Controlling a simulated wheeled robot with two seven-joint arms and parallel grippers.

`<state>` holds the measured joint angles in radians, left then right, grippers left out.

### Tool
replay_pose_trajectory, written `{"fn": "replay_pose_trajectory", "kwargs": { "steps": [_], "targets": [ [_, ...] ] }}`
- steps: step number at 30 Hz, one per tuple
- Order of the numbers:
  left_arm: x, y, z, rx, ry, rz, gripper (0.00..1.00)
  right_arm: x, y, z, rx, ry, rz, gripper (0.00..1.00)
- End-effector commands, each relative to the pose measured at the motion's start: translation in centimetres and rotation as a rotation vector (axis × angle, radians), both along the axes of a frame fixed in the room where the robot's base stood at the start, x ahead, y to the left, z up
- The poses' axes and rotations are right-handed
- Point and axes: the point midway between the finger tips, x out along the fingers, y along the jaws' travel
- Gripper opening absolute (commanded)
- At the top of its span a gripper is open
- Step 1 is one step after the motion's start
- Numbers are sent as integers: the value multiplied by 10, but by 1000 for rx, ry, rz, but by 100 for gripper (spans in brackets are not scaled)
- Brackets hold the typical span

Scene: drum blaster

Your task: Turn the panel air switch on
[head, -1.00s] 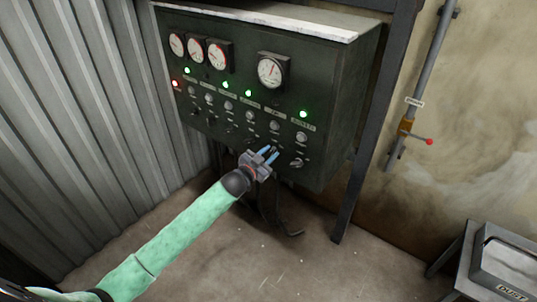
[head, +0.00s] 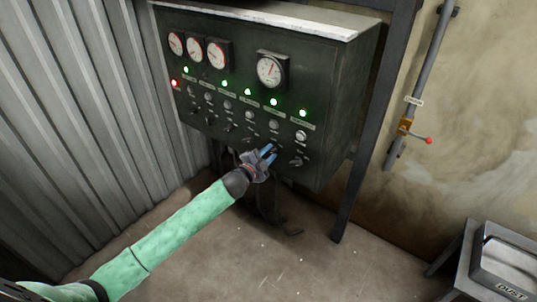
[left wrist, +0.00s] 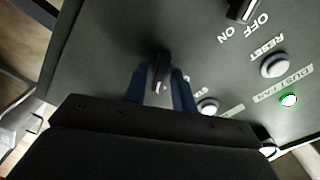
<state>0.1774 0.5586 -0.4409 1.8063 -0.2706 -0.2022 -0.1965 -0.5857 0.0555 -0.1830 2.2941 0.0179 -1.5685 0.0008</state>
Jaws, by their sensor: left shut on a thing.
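My left gripper (head: 268,153) reaches the switch in the second column from the right, under a lit green lamp (head: 273,101). In the left wrist view, its blue fingers (left wrist: 160,90) stand on either side of this black air switch (left wrist: 160,67) and are shut on it. Its ON and OFF marks are hidden or unreadable. A neighbouring column reads DUST FAN (left wrist: 283,85), with its own lit green lamp. My right gripper is not in view.
Several gauges (head: 270,71) sit on the panel's upper front. A red lamp (head: 174,83) glows at left. A pipe with a red-tipped valve lever (head: 428,140) runs down the right wall. A dust bin (head: 505,265) stands at lower right; the floor between is clear.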

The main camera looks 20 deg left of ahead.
Motion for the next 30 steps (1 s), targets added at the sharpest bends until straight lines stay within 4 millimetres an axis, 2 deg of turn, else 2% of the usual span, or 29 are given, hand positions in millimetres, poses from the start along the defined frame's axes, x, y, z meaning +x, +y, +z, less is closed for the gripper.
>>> {"fn": "replay_pose_trajectory", "kwargs": {
  "steps": [15, 16, 17, 26, 30],
  "targets": [
    [0, -1, 0, 21, -8, -1, 4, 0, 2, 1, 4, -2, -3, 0],
    [0, -1, 0, 20, -8, -1, 28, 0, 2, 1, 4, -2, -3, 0],
    [0, -1, 0, 20, -8, -1, 34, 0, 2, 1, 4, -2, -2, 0],
    [-1, 0, 0, 20, -7, 0, 35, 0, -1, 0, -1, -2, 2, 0],
    [-9, 3, -2, 20, -6, 0, 35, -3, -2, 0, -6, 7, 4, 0]
  ]
}}
